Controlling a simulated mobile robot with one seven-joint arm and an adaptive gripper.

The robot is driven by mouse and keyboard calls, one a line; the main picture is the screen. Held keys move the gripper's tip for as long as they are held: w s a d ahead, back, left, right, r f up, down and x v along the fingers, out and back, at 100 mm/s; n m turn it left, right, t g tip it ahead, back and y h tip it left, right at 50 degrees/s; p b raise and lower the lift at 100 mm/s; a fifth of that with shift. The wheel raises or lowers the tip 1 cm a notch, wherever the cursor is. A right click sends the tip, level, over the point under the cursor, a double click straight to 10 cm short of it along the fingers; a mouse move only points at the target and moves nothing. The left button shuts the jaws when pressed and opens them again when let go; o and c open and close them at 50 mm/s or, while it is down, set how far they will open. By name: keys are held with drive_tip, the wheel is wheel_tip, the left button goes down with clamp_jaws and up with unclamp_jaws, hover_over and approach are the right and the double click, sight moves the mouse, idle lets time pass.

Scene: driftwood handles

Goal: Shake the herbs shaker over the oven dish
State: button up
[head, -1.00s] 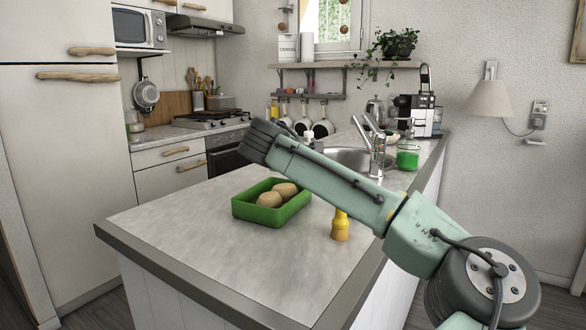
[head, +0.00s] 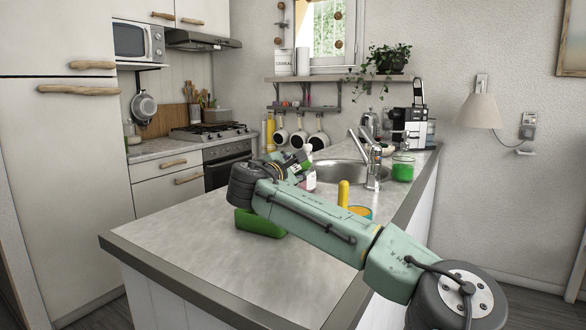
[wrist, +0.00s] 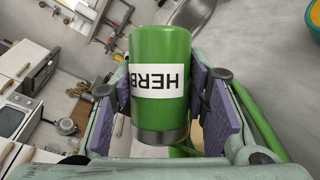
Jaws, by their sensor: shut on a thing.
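My gripper (head: 290,168) is shut on the herbs shaker (wrist: 160,80), a green cylinder with a white "HERB" label and a grey band at its lower end in the wrist view. Purple pads press it from both sides. In the head view the shaker shows as a small green patch (head: 304,166) above the counter, partly hidden by the gripper. The green oven dish (head: 262,224) stands on the counter below my arm, which hides most of it and its contents. A green rim (wrist: 258,122) shows at the right of the wrist view, beside and below the gripper.
A white bottle (head: 309,180) stands close behind the gripper. A yellow object (head: 343,192) and a teal bowl with orange contents (head: 360,211) are right of my forearm, partly hidden. The sink is behind. The counter's front left (head: 170,240) is clear.

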drive_tip(key=shift+r, duration=0.55)
drive_tip(key=shift+f, duration=0.2)
drive_tip(key=shift+f+b, duration=0.3)
drive_tip(key=shift+f, duration=0.4)
drive_tip(key=shift+r, duration=0.2)
drive_tip(key=shift+r+p, duration=0.65)
drive_tip(key=shift+p, duration=0.05)
drive_tip(key=shift+f+b, duration=0.5)
drive_tip(key=shift+f, duration=0.3)
